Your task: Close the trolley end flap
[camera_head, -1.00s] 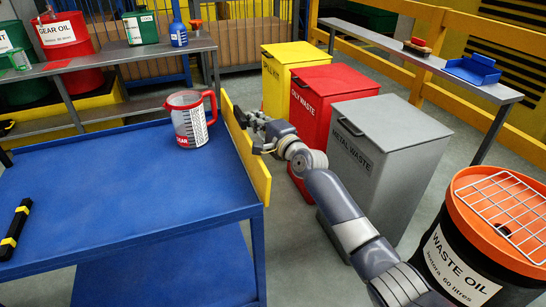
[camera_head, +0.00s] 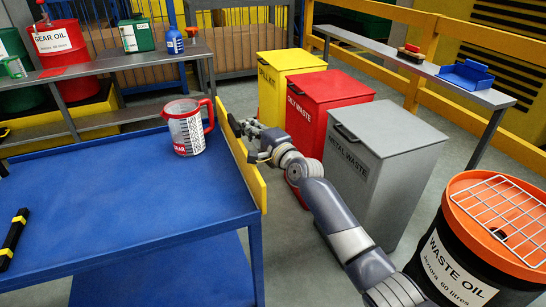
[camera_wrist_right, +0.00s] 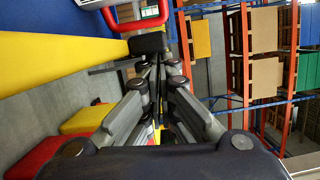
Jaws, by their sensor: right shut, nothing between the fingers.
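The blue trolley (camera_head: 110,200) stands at the left in the head view. Its yellow end flap (camera_head: 243,160) stands upright along the trolley's right end, its top edge above the deck. It also shows in the right wrist view (camera_wrist_right: 60,52) at the left. My right gripper (camera_head: 236,125) is shut and empty at the far part of the flap, on its outer side. Its fingertips are close to the flap's top edge; I cannot tell whether they touch it.
A measuring jug with a red handle (camera_head: 186,130) stands on the deck near the flap. A black and yellow tool (camera_head: 13,240) lies at the deck's left. Yellow (camera_head: 285,62), red (camera_head: 335,90) and grey (camera_head: 390,140) bins stand right of the trolley. A waste oil drum (camera_head: 450,265) is at the lower right.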

